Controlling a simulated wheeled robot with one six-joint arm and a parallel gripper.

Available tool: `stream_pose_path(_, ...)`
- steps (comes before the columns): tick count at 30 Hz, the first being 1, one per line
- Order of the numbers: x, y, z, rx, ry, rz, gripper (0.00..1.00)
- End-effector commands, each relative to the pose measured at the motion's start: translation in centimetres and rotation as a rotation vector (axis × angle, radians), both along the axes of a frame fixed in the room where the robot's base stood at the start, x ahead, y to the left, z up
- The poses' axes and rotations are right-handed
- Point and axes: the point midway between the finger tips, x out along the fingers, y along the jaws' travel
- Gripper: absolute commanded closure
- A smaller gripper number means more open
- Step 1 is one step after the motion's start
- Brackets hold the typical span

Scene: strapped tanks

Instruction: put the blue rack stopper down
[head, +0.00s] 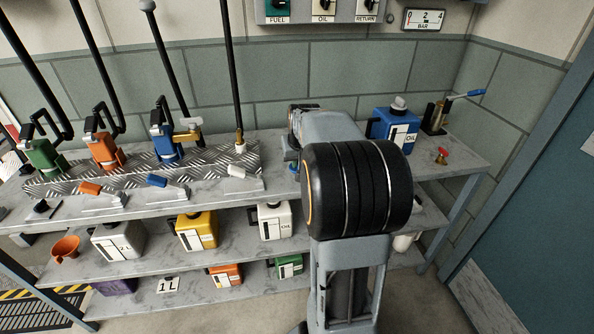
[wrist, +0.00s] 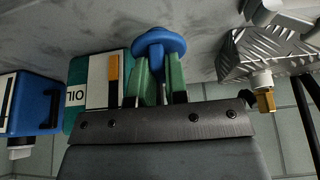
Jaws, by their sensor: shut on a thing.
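The blue rack stopper (wrist: 158,44) is a rounded blue piece with a wide head, seen in the wrist view. My gripper (wrist: 160,78) is shut on it, with one green finger on each side of its stem. The stopper is close to the grey marbled shelf top (wrist: 190,18); I cannot tell whether it touches. In the head view my arm hides most of the gripper, and only a small blue bit (head: 293,168) shows at its left edge.
A teal OIL tank (wrist: 84,100) stands beside the gripper in the wrist view, with a blue tank (wrist: 38,102) farther left. The ridged metal rack (wrist: 265,48) is at right. The head view shows the blue tank (head: 380,130) and a red knob (head: 441,155) on the shelf.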

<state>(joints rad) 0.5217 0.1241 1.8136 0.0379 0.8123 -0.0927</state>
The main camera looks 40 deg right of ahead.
Motion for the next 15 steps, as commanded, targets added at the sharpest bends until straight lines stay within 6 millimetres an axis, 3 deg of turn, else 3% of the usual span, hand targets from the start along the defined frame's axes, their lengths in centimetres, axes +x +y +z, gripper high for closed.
stream_pose_path(5, 0.5, -0.1, -0.7, 0.000, 0.001, 0.000, 1.00)
stream_pose_path(15, 0.9, -0.2, -4.2, 0.000, 0.000, -0.001, 1.00)
